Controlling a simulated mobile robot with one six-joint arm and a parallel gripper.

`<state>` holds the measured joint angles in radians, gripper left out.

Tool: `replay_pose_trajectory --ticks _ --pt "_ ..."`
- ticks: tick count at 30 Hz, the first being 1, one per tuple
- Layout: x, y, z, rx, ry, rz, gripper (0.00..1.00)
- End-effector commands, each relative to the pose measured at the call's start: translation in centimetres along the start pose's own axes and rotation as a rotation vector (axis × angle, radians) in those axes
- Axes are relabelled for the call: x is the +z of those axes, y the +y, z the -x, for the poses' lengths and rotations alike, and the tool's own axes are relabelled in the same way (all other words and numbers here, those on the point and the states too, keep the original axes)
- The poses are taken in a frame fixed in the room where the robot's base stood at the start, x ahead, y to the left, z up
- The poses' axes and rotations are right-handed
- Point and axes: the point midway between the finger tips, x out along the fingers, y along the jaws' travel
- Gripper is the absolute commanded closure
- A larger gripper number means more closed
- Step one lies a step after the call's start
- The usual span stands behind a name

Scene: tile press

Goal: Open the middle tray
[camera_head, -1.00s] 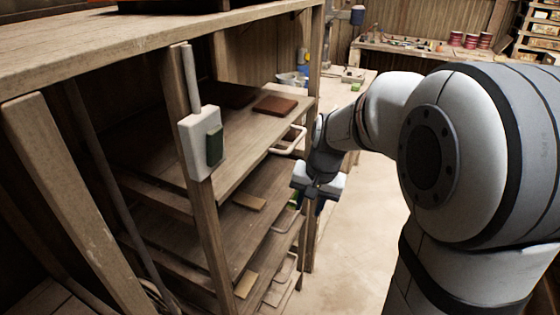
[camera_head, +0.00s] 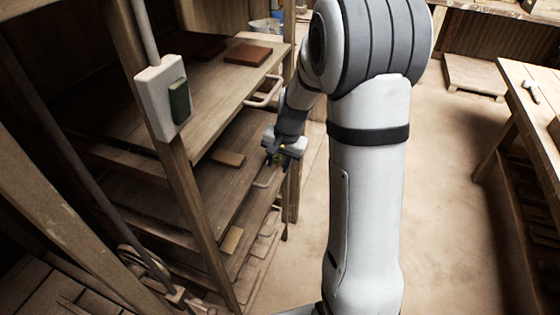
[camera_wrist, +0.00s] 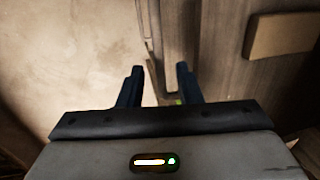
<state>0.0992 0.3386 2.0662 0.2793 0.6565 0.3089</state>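The middle tray (camera_head: 225,185) is a flat wooden shelf-like tray below the top tray in the wooden rack. A small wooden block (camera_head: 228,158) lies on it. Its pale bar handle (camera_head: 268,178) shows at its front edge, partly hidden by my gripper. My gripper (camera_head: 273,161) points down at the rack's front, just above this handle. In the wrist view my gripper (camera_wrist: 160,88) has its two dark fingers apart. A pale strip of the rack or tray front is seen beyond the fingers; whether a bar lies between them is unclear.
The top tray (camera_head: 220,95) has a pale handle (camera_head: 263,92) and carries reddish tiles (camera_head: 248,55). A rack post (camera_head: 180,170) bears a switch box (camera_head: 163,98). Lower trays are below. Open floor (camera_head: 450,220) lies right, with a workbench (camera_head: 525,100) beyond.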

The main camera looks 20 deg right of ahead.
Motion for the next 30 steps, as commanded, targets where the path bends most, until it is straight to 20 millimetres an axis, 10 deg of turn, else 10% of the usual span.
replay_pose_trajectory --ticks 7,18,30 --pt "-0.02 0.03 -0.07 0.0 0.0 -0.001 0.69" --pt "-0.04 0.06 -0.03 0.0 0.0 -0.001 0.99" --pt "-0.06 0.09 -0.01 0.0 0.0 -0.002 1.0"
